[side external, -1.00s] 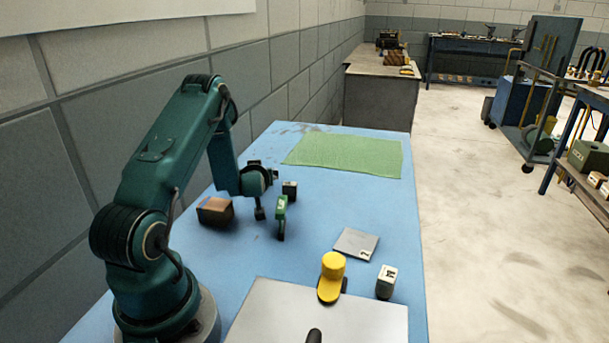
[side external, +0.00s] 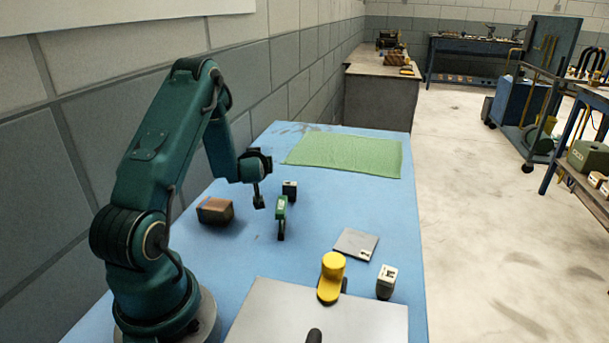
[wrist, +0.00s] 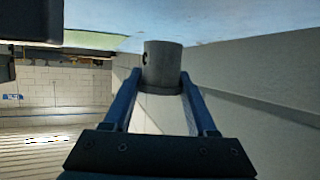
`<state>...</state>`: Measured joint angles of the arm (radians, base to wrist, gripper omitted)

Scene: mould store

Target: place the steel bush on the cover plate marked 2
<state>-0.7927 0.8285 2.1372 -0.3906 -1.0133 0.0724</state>
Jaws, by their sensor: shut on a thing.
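The steel bush (wrist: 163,66) is a plain grey cylinder with a small dark hole in its side. It sits between the blue fingertips of my gripper (wrist: 161,84) in the wrist view. In the side view my gripper (side external: 258,197) is small and dark, above the blue table, left of the small dark block; the bush is hard to make out there. The cover plate (side external: 355,244) is a thin grey square lying flat on the table, with a small mark at its near right corner, too small to read surely. My gripper is left of and beyond it.
A green upright piece (side external: 281,217) and a dark block (side external: 289,189) stand between my gripper and the plate. A brown box (side external: 215,210) is at left. A yellow piece (side external: 331,277) and a white-topped block (side external: 386,281) stand nearer. A green mat (side external: 345,155) lies at the back.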

